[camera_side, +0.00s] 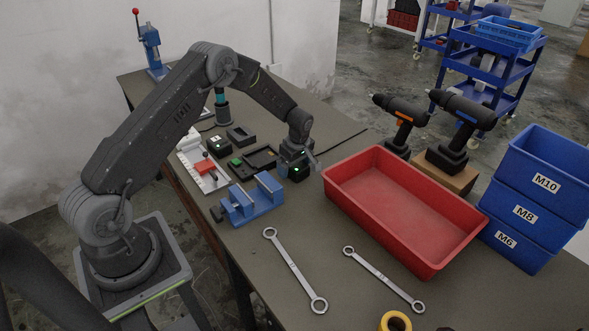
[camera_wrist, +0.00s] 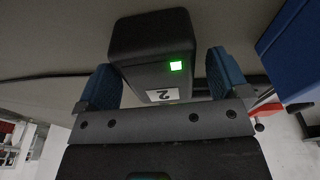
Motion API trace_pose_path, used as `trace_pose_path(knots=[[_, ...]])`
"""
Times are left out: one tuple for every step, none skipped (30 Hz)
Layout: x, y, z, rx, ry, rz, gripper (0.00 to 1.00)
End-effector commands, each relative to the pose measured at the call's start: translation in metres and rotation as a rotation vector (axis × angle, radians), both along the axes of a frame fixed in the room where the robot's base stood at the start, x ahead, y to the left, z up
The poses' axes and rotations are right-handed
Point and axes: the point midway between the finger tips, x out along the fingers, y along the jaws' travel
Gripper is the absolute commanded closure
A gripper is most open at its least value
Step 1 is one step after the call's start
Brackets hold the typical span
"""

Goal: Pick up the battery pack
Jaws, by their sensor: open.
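A black battery pack (camera_wrist: 150,42) with a lit green light and a white label reading 2 fills the upper middle of the wrist view. In the side view the same battery pack (camera_side: 293,169) stands on the table under my wrist, right of the blue vise-like block. My gripper (camera_wrist: 163,72) is open, with one blue finger on each side of the pack. I cannot tell whether either finger touches it. In the side view my gripper (camera_side: 301,150) points down at the pack and is partly hidden. A second black pack (camera_side: 219,146) with a green light stands farther left.
The blue block (camera_side: 262,205) stands close by on the left, and a black tray (camera_side: 262,158) lies behind it. A large red bin (camera_side: 440,255) is on the right. Wrenches (camera_side: 293,266) lie in front. Two drills (camera_side: 403,115) and stacked blue bins (camera_side: 535,210) stand beyond.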

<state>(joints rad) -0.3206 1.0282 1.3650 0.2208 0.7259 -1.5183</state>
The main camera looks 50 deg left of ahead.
Motion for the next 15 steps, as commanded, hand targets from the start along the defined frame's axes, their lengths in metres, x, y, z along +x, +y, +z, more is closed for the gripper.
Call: trace_pose_path(knots=[[0.0000,0.0000,0.0002,0.000,0.000,0.000,0.06],[0.0000,-0.0001,0.0002,0.000,0.000,0.000,0.06],[-0.0001,-0.0001,0.0001,0.000,0.000,0.000,0.06],[-0.0001,-0.0002,0.0000,0.000,0.000,0.000,0.06],[-0.0001,-0.0002,-0.0002,0.000,0.000,-0.001,0.06],[-0.0001,-0.0002,-0.0006,0.000,0.001,-0.001,0.06],[-0.0001,-0.0003,-0.0010,0.000,0.001,-0.001,0.06],[-0.0001,-0.0002,-0.0014,0.000,0.001,-0.001,0.06],[-0.0001,-0.0002,-0.0020,0.000,0.000,-0.001,0.06],[-0.0001,-0.0002,-0.0025,0.000,0.001,-0.001,0.06],[-0.0001,-0.0003,-0.0029,0.000,0.000,-0.001,0.06],[-0.0001,-0.0003,-0.0035,0.000,0.000,-0.001,0.06],[-0.0001,-0.0002,-0.0039,0.000,0.000,-0.001,0.06],[-0.0001,-0.0002,-0.0042,0.000,0.000,-0.001,0.06],[0.0000,-0.0002,-0.0045,0.000,0.000,-0.001,0.06]])
